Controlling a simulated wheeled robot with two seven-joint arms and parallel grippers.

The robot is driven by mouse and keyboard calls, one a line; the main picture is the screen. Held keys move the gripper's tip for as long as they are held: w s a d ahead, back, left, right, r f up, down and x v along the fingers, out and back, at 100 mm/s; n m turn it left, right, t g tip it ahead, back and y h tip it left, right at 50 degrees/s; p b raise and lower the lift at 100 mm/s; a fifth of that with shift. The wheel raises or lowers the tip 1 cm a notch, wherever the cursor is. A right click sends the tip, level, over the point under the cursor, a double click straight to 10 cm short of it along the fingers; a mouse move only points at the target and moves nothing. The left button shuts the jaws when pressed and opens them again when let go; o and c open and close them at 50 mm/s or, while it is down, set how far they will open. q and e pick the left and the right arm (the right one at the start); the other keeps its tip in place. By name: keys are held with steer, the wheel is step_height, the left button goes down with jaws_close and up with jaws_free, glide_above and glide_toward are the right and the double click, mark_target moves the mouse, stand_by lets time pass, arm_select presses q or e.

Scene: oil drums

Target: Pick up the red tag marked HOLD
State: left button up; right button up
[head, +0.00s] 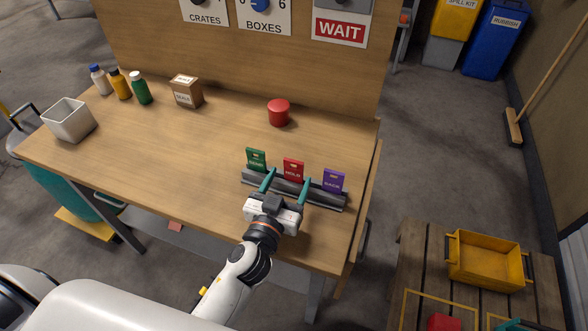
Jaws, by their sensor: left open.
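The red tag marked HOLD (293,168) stands upright in the middle of a dark slotted rack (328,203) near the front right of the workbench. A green tag (256,159) stands to its left and a purple tag (334,181) to its right. My left gripper (289,181) is open, its two teal fingers pointing toward the rack. In the picture the fingertips lie to either side of the red tag's lower part, with gaps on both sides. I cannot tell whether they are level with it. My right gripper is not identifiable.
On the wooden bench (170,155) are a red round container (279,112), a small cardboard box (186,92), several bottles and a white bin (70,120). The bench's middle is clear. A yellow tray (486,262) sits on a slatted platform at the lower right.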

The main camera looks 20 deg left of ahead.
mark_target(293, 175)
arm_select(q)
steer(key=w, duration=0.3)
steer(key=w+p, duration=0.1)
steer(key=w, duration=0.1)
steer(key=shift+w+d+f, duration=0.15)
steer(key=shift+w+f, duration=0.1)
steer(key=shift+f, duration=0.05)
steer(key=shift+s, duration=0.1)
steer(key=c, duration=1)
